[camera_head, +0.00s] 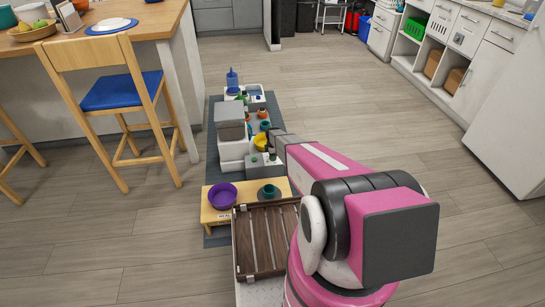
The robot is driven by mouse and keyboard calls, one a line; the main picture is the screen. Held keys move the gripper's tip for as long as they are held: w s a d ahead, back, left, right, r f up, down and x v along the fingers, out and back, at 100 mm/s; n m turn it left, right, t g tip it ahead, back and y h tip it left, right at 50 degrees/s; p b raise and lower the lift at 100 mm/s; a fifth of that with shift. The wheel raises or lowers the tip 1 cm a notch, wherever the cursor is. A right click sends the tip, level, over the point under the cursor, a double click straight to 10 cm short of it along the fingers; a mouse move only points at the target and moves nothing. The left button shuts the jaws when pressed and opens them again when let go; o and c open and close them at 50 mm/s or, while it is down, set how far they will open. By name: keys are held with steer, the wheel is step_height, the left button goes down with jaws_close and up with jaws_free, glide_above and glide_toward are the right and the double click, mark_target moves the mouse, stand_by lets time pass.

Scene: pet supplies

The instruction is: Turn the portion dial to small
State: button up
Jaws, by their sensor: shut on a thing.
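A pet feeder with a grey upper part and white base (232,149) stands on the dark mat, left of my gripper. A small yellow round part (260,142) shows at the feeder's right side; it looks like the portion dial, but its markings are too small to read. My gripper (270,141) is at the yellow part and appears shut on it. The arm hides part of this area, and the fingertips are hard to make out.
A wooden stand with a purple bowl (223,195) and a teal bowl (269,191) is nearer, behind a brown slatted crate (240,250). Small orange and teal items and a blue bottle (232,78) stand farther back. A blue-seated chair (122,90) is left; floor right is clear.

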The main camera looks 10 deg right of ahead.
steer(key=o, duration=0.9)
step_height(320, 180, up, 11)
steer(key=shift+f, duration=0.1)
stand_by(0.4)
steer(key=s+r+m, duration=0.9)
steer(key=s+r, duration=0.5)
steer(key=s, duration=0.4)
steer(key=s+r+m, duration=0.9)
steer(key=s+r, duration=0.5)
steer(key=s, duration=0.5)
steer(key=shift+s+r, duration=0.15)
steer(key=shift+r, duration=0.25)
